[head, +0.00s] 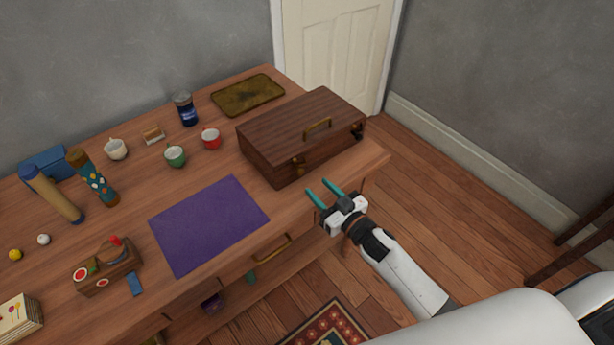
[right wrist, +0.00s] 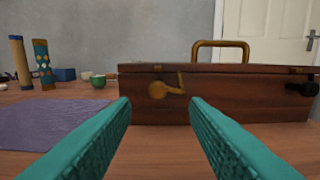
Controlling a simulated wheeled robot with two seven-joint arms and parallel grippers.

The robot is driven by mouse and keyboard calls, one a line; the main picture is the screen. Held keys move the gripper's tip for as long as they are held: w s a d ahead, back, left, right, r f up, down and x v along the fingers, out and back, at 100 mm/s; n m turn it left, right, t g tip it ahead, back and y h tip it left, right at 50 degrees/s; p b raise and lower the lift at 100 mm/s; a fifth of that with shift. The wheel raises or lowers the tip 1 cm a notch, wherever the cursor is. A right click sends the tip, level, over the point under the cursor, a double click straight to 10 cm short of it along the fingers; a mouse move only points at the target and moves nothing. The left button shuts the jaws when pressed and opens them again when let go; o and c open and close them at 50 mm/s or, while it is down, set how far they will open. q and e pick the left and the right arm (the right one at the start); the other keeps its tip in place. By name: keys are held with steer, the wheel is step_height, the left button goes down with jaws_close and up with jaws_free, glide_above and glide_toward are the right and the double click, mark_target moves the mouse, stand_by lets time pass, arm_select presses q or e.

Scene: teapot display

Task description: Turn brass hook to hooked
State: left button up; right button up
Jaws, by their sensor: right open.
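A dark wooden case (head: 300,150) with a brass handle (head: 317,128) on its lid stands shut at the right end of the table. A brass hook (head: 297,161) is on its front, toward the left; it also shows in the right wrist view (right wrist: 160,90), with a round plate and a thin upright arm. I cannot tell whether its tip is engaged. My right gripper (head: 319,191) is open and empty in front of the case, its teal fingers (right wrist: 160,130) apart and short of the hook. My left gripper is not in view.
A purple mat (head: 209,224) lies left of the case. Cups, a blue jar (head: 186,109) and a brass tray (head: 248,95) stand behind. A second dark fitting (right wrist: 305,89) is on the case's right front. The table's front edge is near my right gripper.

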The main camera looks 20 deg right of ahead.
mark_target(302, 174)
steer(key=x, duration=0.6)
steer(key=shift+a, duration=0.1)
steer(key=shift+s, duration=0.1)
steer(key=shift+c, duration=0.5)
jaws_close()
